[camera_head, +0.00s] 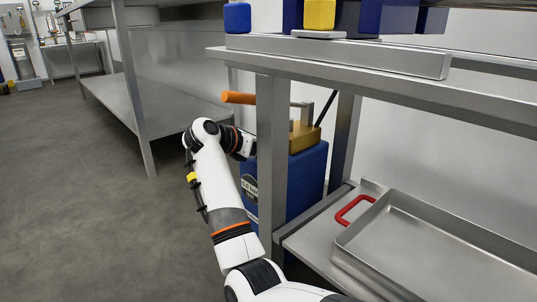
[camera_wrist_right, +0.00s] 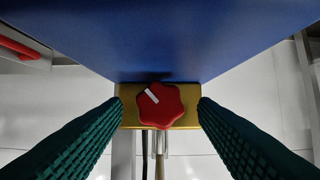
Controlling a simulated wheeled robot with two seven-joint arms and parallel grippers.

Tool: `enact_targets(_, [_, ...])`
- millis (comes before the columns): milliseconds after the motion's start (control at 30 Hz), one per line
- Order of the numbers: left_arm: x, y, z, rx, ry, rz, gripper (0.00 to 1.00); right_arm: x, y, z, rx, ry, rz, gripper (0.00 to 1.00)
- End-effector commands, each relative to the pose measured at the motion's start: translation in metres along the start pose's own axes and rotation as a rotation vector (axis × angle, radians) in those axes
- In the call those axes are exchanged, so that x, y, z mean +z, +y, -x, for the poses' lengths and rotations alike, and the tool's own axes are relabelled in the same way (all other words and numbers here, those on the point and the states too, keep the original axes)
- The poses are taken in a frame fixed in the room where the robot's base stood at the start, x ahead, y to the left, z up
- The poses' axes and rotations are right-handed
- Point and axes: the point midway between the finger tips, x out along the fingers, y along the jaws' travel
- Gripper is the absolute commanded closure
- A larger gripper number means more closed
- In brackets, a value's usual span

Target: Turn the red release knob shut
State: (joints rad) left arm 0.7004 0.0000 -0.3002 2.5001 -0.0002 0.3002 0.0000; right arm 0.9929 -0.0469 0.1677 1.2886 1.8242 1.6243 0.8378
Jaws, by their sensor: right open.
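The red release knob (camera_wrist_right: 163,108) shows in the right wrist view, lobed, with a white line mark slanting to its upper left. It sits on a gold block (camera_wrist_right: 130,108) against a blue body (camera_wrist_right: 160,40). My right gripper (camera_wrist_right: 158,102) is open, with its green ribbed fingers on either side of the knob and gaps between. In the head view my right arm reaches to the blue tank (camera_head: 308,180) with a gold top (camera_head: 303,138); a table leg hides the gripper, and the knob is not seen there. My left gripper is not in view.
An orange-ended lever (camera_head: 238,98) sticks out left from the tank top. The steel table leg (camera_head: 272,160) stands close in front of the tank. A steel tray (camera_head: 440,245) with a red handle (camera_head: 352,207) lies on the lower shelf. Open floor (camera_head: 80,200) is at left.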

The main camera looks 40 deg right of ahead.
Motion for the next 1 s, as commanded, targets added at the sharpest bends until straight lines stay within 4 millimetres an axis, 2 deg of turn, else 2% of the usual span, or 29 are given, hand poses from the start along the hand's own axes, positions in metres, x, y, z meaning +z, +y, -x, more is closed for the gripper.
enact_targets(133, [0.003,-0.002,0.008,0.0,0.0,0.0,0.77,0.0,0.0,-0.012,0.0,0.0,-0.002,0.46])
enact_targets(433, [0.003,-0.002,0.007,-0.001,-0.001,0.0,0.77,-0.001,0.0,-0.013,-0.001,0.0,-0.001,0.46])
enact_targets(467, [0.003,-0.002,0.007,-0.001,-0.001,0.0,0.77,-0.001,0.0,-0.013,-0.001,0.0,-0.001,0.48])
enact_targets(733, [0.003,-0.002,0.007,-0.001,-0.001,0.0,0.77,-0.001,0.0,-0.013,-0.001,-0.001,-0.001,0.91])
enact_targets(867, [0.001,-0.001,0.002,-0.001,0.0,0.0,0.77,-0.003,0.0,-0.013,0.004,-0.002,0.009,0.91])
enact_targets(1000, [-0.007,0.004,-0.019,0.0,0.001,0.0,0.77,-0.007,-0.001,-0.011,0.026,-0.003,0.063,0.91])
